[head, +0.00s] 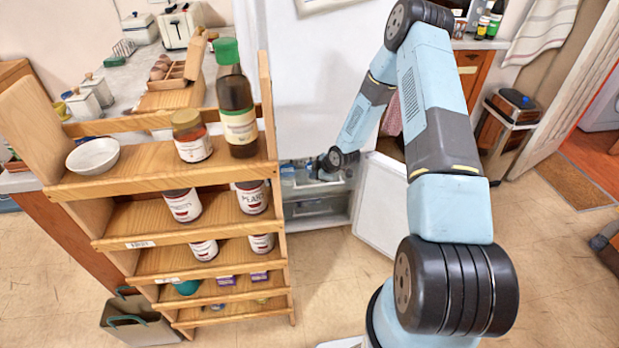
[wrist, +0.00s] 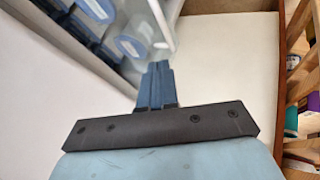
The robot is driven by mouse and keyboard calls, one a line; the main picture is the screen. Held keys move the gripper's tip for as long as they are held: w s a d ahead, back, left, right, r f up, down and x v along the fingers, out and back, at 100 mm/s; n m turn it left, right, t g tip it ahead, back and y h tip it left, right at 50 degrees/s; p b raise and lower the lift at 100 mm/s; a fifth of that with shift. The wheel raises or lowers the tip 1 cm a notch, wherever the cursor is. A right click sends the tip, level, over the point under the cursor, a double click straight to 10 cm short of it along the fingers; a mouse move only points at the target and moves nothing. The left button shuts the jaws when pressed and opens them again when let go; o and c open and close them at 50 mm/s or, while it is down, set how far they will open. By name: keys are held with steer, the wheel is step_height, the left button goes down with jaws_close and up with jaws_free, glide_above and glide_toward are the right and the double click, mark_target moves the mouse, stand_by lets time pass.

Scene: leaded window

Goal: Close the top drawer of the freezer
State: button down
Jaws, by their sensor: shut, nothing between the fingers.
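The freezer's open compartment (head: 318,208) is low in the white fridge-freezer (head: 318,70), behind the wooden shelf in the head view. Its white door (head: 382,203) stands open to the right. The top drawer (head: 296,180) shows at the upper part of the opening, partly hidden by the shelf and my wrist; how far out it is I cannot tell. In the wrist view, blue-lidded containers (wrist: 132,46) lie behind a clear drawer wall (wrist: 166,28). My gripper (wrist: 157,70) is shut and empty, its fingertips close to this wall; contact is unclear.
A wooden shelf (head: 165,180) with jars, a bottle (head: 236,105) and a bowl (head: 93,156) stands left of my arm. The shelf edge also shows at the right of the wrist view (wrist: 296,50).

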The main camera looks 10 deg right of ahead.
steer(key=v, duration=0.4)
steer(key=shift+s+r, duration=0.1)
steer(key=shift+r, duration=0.1)
steer(key=c, duration=1.8)
jaws_free()
steer(key=shift+s+d+r, duration=0.1)
steer(key=shift+o, duration=0.8)
steer(key=shift+s+d, duration=0.1)
steer(key=shift+o, duration=0.8)
steer(key=shift+d+f+m, duration=0.15)
steer(key=shift+f+m, duration=0.25)
steer(key=shift+m, duration=0.2)
steer(key=shift+o, duration=0.2)
step_height(320, 180, down, 6)
steer(key=s+d+m+t+y, duration=0.1)
steer(key=d+m+t+y, duration=0.1)
steer(key=m, duration=0.8)
steer(key=shift+t, duration=0.3)
steer(key=m+t, duration=0.6)
steer(key=m, duration=1.4)
glide_toward(319, 185)
steer(key=shift+h, duration=0.3)
steer(key=x, duration=1)
steer(key=shift+w+a+f, duration=0.1)
steer(key=shift+f, duration=0.1)
